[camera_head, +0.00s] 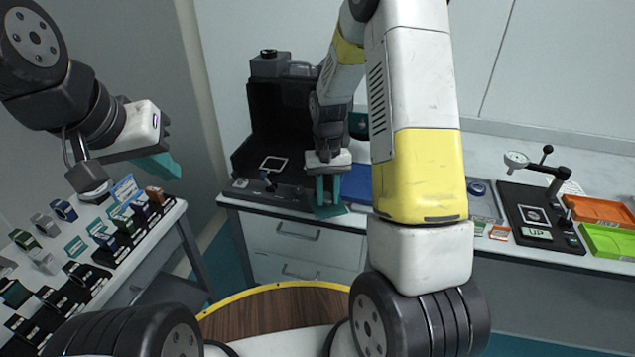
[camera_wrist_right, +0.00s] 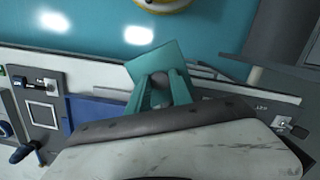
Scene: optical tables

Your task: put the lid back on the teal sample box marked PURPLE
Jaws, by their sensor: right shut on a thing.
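My right gripper (camera_head: 328,200) is shut on a flat teal lid (camera_head: 331,212), held near the front edge of the back bench. In the right wrist view the lid (camera_wrist_right: 157,58) lies square and tilted at the tips of the teal fingers (camera_wrist_right: 160,92). My left gripper (camera_head: 160,166) is raised at the left, above the side table; its teal fingers overlap, so I cannot tell whether they are open. I cannot make out the teal box marked PURPLE or its marking; my right arm hides part of the bench.
A black open-fronted stand (camera_head: 280,115) is on the bench left of my right gripper. A blue mat (camera_head: 357,196) lies just right of it. A black fixture marked UP (camera_head: 537,233), an orange tray (camera_head: 597,209) and a green tray (camera_head: 610,240) are at the right. Several small items crowd the left table.

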